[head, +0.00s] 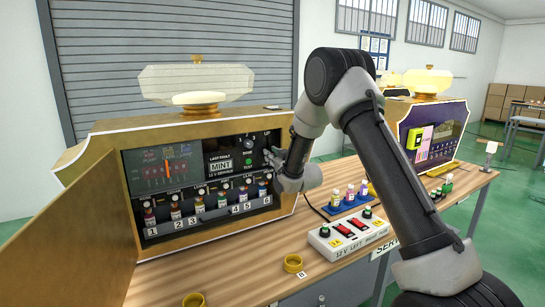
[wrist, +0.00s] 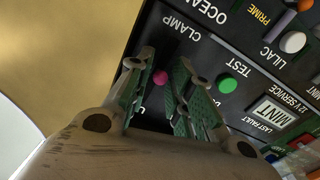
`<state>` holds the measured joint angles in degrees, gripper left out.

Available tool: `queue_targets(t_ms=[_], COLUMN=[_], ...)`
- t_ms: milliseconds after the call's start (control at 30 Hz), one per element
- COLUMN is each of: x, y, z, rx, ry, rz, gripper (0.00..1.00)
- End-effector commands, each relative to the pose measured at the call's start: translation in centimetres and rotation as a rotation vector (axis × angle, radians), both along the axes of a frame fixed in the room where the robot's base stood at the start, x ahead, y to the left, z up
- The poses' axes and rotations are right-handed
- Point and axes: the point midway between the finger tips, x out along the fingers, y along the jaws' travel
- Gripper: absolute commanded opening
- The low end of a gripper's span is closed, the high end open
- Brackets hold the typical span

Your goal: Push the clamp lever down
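The clamp lever shows in the wrist view as a small magenta knob (wrist: 160,77) on the black panel near the word CLAMP. The wrist picture is upside down, so the lettering is inverted. My gripper (wrist: 165,75) is open, with one green-padded finger on each side of the knob. Whether either finger touches the knob cannot be told. In the head view my gripper (head: 274,157) is at the right end of the panel (head: 215,158) of the gold machine, and hides the lever there.
A green test button (wrist: 227,85) is close beside the fingers. The machine's gold door (head: 75,240) stands open at left. Numbered bottles (head: 198,205) line the panel's lower part. On the bench are a white switch box (head: 347,245), a blue bottle tray (head: 340,208) and yellow rings (head: 293,264).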

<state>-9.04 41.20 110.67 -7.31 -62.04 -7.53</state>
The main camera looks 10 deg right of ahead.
Motion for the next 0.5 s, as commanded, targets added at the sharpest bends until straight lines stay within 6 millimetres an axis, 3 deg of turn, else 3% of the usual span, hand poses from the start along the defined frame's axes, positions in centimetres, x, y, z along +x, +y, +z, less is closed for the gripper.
queue_targets(t_ms=[100,500], x=[-0.01,0.24], y=[0.00,0.14], z=[0.01,-0.86], rx=[0.000,0.026], ry=[0.000,-0.077], rz=[0.000,0.001], gripper=[0.00,0.00])
